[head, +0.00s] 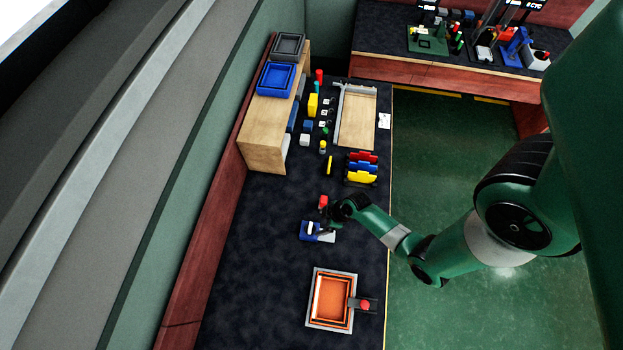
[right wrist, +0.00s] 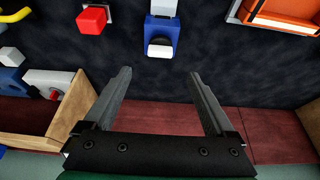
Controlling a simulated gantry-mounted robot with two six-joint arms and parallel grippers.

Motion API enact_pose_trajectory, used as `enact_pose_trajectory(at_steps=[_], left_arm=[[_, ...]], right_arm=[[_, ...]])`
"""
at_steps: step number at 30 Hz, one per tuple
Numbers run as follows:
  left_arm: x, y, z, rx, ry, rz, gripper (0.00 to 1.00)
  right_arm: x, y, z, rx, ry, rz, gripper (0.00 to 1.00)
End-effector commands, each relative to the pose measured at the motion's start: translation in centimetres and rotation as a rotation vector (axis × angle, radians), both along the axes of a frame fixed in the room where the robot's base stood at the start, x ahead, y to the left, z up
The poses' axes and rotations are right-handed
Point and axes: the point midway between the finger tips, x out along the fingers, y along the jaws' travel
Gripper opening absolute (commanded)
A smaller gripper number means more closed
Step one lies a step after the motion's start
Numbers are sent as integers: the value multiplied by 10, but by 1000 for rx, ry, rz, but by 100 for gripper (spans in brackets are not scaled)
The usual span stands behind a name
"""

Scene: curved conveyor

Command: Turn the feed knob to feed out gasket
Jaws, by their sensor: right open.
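A small blue and white device (head: 308,232) sits on the dark bench, and it also shows in the right wrist view (right wrist: 160,30) with a white rounded end. A red block-like part (head: 323,202) stands on a light mount beside it, and it shows at the upper left of the right wrist view (right wrist: 91,21). I cannot tell for sure which part is the feed knob. My left gripper is not in view.
An orange tray (head: 318,300) with a red-topped clamp-like part lies nearer on the bench. Coloured plates (head: 361,167) stand in a rack farther up. A wooden shelf (head: 262,132) with bins runs along the left wall. Bare bench lies left of the device.

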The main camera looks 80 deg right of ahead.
Motion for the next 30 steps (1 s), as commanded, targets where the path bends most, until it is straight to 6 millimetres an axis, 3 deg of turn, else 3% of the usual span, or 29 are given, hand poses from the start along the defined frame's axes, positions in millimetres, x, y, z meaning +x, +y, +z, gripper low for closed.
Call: enact_pose_trajectory(at_steps=[1,3,10,16,25,30], left_arm=[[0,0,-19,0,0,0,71],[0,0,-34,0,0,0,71],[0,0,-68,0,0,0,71],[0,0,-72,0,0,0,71],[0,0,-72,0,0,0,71],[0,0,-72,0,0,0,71]], right_arm=[[4,0,-18,-1,-1,4,90],[10,0,-32,-1,-2,3,90],[28,1,-73,1,0,4,90],[37,2,-90,1,-1,1,90],[38,1,-91,0,-1,1,90],[38,2,-91,0,-1,1,59]])
